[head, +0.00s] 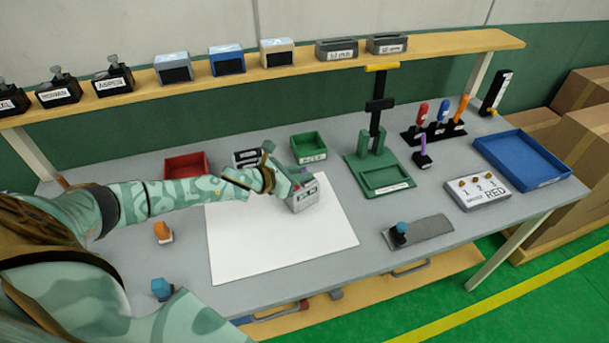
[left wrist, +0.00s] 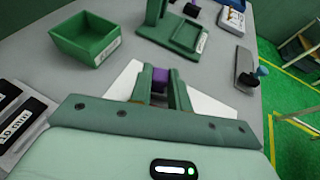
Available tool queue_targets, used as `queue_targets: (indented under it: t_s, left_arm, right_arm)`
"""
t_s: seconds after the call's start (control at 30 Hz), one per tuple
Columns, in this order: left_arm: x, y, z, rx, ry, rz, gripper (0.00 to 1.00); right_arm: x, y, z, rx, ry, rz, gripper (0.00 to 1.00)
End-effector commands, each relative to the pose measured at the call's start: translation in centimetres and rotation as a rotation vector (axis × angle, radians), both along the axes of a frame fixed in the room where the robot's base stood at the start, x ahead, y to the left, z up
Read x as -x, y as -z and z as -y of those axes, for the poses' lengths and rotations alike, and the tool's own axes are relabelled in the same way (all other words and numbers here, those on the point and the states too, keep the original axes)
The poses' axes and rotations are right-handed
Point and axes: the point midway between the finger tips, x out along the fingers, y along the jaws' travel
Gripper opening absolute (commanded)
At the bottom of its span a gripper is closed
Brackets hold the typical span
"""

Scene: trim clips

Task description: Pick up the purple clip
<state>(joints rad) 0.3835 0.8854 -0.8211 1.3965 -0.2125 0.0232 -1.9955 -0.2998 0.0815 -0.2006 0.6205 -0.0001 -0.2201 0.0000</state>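The purple clip (left wrist: 160,77) shows between the two fingers of my left gripper (left wrist: 160,73) in the left wrist view. The finger gap is narrow, and the purple fills it with a finger against each side. The fingers hide part of the clip. In the head view my left gripper (head: 303,175) is over the back part of the white sheet, and only a little purple shows behind it. I cannot tell whether the clip touches the surface. My right gripper is not in view.
A green bin (head: 308,147) and a red bin (head: 185,165) stand behind the white sheet (head: 265,250). A green stand (head: 380,175), a blue tray (head: 522,160) and a labelled block (head: 478,192) are to the right. An orange clip (head: 162,232) and a blue clip (head: 161,289) stand left.

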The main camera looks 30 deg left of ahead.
Motion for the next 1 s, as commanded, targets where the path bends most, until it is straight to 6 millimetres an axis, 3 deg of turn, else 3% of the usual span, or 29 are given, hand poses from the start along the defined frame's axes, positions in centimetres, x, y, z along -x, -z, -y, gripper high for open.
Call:
queue_targets:
  t_s: [0.37, 0.53, 0.67, 0.9, 1.0]
  left_arm:
    - [0.0, 0.0, 0.0, 0.0, 0.0, 0.0, 0.0]
    - [0.0, -1.0, 0.0, -0.001, 0.002, 0.001, 0.0]
    - [-0.1, -3.5, -0.1, -0.004, 0.002, 0.005, 0.0]
    - [3.3, -9.8, 3.8, -0.001, 0.005, 0.004, 0.0]
    - [5.2, -10.7, 6.1, 0.003, 0.005, 0.0, 0.0]
  right_arm:
    - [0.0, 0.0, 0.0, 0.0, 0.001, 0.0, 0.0]
    - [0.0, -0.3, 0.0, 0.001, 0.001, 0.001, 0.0]
    - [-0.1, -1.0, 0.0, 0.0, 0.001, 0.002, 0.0]
    - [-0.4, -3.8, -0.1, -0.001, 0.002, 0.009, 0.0]
    - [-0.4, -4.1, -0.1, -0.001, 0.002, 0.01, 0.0]
